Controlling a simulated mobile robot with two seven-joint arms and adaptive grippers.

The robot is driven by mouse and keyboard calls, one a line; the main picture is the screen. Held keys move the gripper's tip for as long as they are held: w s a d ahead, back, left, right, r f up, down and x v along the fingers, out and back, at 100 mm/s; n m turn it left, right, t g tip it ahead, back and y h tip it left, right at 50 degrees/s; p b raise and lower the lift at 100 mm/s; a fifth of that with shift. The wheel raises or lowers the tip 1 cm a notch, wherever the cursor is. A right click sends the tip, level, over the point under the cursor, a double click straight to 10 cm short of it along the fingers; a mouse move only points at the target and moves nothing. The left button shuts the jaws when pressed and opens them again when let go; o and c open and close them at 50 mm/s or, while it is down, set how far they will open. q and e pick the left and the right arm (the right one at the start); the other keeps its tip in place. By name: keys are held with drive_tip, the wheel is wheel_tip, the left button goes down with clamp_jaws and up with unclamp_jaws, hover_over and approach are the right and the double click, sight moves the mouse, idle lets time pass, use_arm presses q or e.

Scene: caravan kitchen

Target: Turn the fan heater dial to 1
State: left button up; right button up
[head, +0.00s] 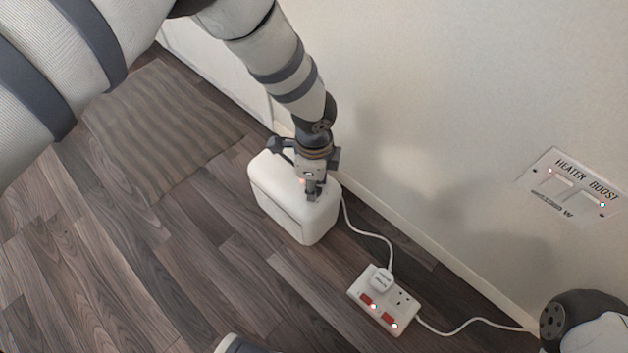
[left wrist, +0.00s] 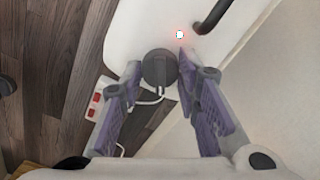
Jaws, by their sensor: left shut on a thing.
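The fan heater (head: 278,208) is a white box standing on the floor close to the wall. My left gripper (head: 312,192) reaches down onto its top. In the left wrist view the dial (left wrist: 158,68) is a dark round knob on the heater's white top (left wrist: 140,30). The left gripper (left wrist: 160,78) has its fingers on either side of the dial and is shut on it. A small red light glows on the heater top beside the dial. The dial's markings cannot be read. My right gripper does not show.
A white extension socket (head: 384,300) with lit red switches lies on the floor, with the heater's plug (head: 381,281) in it. A white cable runs along the floor. A wall panel (head: 575,190) reads "HEATER BOOST". A striped mat (head: 160,125) lies left of the heater.

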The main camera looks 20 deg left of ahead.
use_arm(q)
drive_tip(key=shift+a, duration=0.15)
drive_tip(key=o, duration=0.9)
wheel_tip(320, 180, up, 12)
drive_tip(key=shift+r, duration=0.1)
